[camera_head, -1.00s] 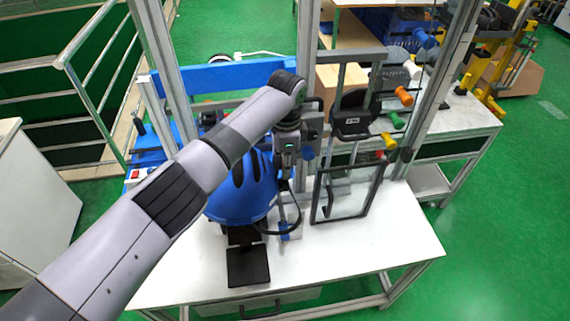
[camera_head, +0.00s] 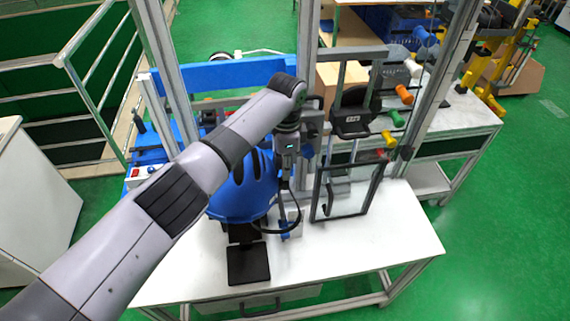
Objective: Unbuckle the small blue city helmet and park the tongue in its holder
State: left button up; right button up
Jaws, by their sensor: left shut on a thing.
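The blue helmet (camera_head: 240,196) with dark vents sits on a stand above the white table, partly hidden behind my left arm. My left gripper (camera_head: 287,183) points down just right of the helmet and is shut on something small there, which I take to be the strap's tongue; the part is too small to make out. A dark strap (camera_head: 283,231) loops below the helmet's right side. A small blue part (camera_head: 290,229) on a light block stands right of the helmet's base; I cannot tell whether it is the tongue holder. My right gripper is not in view.
A framed clear guard door (camera_head: 349,190) stands right of the helmet. Metal uprights (camera_head: 440,80) and coloured knobs (camera_head: 403,94) are behind it. A black plate (camera_head: 248,264) lies at the front. The table's right front (camera_head: 370,245) is clear.

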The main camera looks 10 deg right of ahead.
pick_arm(q)
jog(key=shift+s+a+f, duration=0.1)
jog(key=shift+a+f, duration=0.15)
jog(key=shift+f, duration=0.55)
dwell(0.8)
jog(key=o, duration=0.8)
jog(key=shift+o, duration=0.7)
jog(key=shift+a, duration=0.15)
jog(key=shift+r, duration=0.2)
jog(key=shift+d+r+p, duration=0.2)
jog(key=shift+r+p, duration=0.2)
jog(key=shift+r, duration=0.25)
jog(key=shift+d+r+p, duration=0.2)
jog(key=shift+r+p, duration=0.15)
jog(key=shift+r, duration=0.3)
jog(key=shift+d+r+p, duration=0.25)
jog(key=shift+r, duration=0.25)
jog(key=shift+d+r+p, duration=0.2)
jog(key=shift+d+r, duration=0.05)
jog(key=shift+r, duration=0.2)
jog(key=shift+d+r+p, duration=0.25)
jog(key=shift+r+p, duration=0.1)
jog(key=shift+r, duration=0.5)
jog(key=shift+d+r+p, duration=0.3)
jog(key=shift+r+p, duration=0.1)
jog(key=shift+r, duration=0.4)
jog(key=shift+d+r+p, duration=0.25)
jog(key=shift+r+p, duration=0.1)
jog(key=shift+r, duration=0.5)
jog(key=shift+d, duration=0.1)
